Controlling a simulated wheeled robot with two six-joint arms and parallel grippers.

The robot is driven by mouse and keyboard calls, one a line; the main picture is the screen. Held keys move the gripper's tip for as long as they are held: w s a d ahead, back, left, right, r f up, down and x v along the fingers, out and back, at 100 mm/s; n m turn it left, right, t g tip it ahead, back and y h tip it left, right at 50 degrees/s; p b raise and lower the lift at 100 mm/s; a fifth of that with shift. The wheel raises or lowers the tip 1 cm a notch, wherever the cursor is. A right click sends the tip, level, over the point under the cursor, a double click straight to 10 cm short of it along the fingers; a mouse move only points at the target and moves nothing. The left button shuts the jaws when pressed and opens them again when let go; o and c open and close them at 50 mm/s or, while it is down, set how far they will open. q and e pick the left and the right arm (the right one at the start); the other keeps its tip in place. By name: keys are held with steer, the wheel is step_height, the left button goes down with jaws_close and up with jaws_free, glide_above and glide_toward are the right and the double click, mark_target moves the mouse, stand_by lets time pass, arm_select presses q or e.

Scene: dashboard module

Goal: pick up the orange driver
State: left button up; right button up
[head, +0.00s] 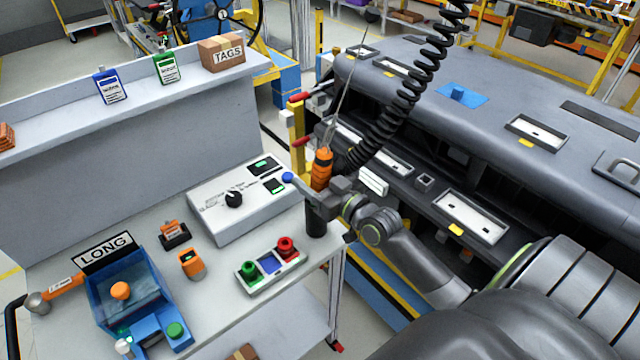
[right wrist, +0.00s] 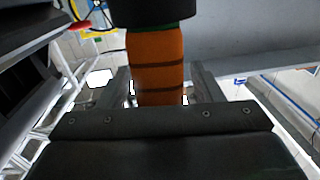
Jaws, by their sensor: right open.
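The orange driver (head: 321,166) stands upright at the right edge of the workbench, with an orange upper body and a dark lower part below my gripper. Thin lines rise from its top. My right gripper (head: 312,198) reaches in from the right at the driver's middle. In the right wrist view, the driver's orange body (right wrist: 157,65) with dark bands stands between the two open fingers (right wrist: 163,88). Whether either finger touches it I cannot tell. My left gripper is not in view.
The workbench (head: 222,265) holds a grey control box (head: 225,212), a red-green button box (head: 262,268), an orange holder (head: 192,264) and a blue LONG bin (head: 100,285). A black coiled cable (head: 405,100) hangs close behind the driver. The dashboard module (head: 480,95) fills the right.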

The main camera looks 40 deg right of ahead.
steer(key=shift+c, duration=0.4)
steer(key=c, duration=1.2)
steer(key=shift+r, duration=0.1)
jaws_close()
